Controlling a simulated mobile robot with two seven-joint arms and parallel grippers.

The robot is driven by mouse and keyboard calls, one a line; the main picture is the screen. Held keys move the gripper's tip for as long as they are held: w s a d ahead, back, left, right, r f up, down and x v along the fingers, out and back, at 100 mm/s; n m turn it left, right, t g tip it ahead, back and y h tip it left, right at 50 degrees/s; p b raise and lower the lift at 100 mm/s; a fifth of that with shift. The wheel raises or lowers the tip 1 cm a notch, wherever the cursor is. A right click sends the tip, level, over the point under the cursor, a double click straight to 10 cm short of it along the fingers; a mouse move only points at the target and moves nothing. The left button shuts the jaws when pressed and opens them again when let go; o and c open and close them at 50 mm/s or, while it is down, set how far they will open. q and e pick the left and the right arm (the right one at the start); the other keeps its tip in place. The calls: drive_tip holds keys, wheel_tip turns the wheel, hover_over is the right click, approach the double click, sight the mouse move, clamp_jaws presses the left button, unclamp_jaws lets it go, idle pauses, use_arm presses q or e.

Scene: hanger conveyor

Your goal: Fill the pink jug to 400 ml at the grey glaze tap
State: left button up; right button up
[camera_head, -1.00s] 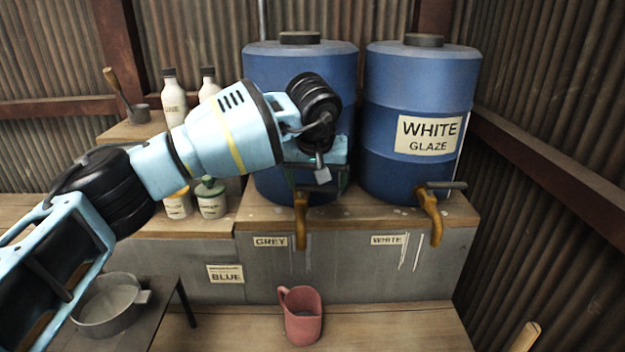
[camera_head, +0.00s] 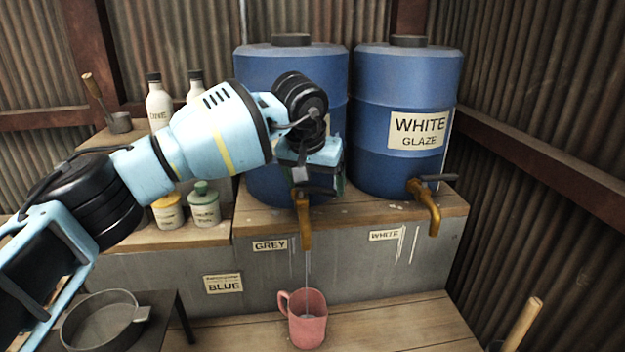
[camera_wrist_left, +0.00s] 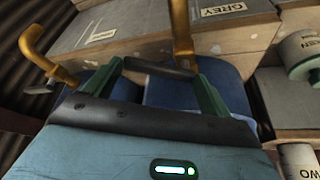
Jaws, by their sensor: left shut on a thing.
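The pink jug (camera_head: 306,322) stands upright on the low bench, under the grey glaze tap (camera_head: 305,225). A thin pale stream (camera_head: 307,266) runs from the tap's spout into the jug. The fill level and any scale marks cannot be read. My left gripper (camera_head: 312,182) is at the top of this tap, shut on its dark lever. In the left wrist view the lever (camera_wrist_left: 158,68) lies between the green fingers, beside the brass tap (camera_wrist_left: 182,32). My right gripper is out of view.
The white glaze tap (camera_head: 427,208) and its blue drum (camera_head: 405,115) stand to the right. A grey pan (camera_head: 100,322) sits on a dark stand at lower left. Bottles and small jars stand on the left shelves.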

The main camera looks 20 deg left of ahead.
use_arm(q)
drive_tip(key=shift+s+a+m+h, duration=0.15)
drive_tip(key=shift+s+m+h, duration=0.15)
drive_tip(key=shift+m, duration=0.5)
drive_tip(key=o, duration=1.3)
drive_tip(key=shift+r, duration=0.1)
drive_tip(key=shift+v, duration=3.85)
drive_tip(key=shift+w, duration=0.1)
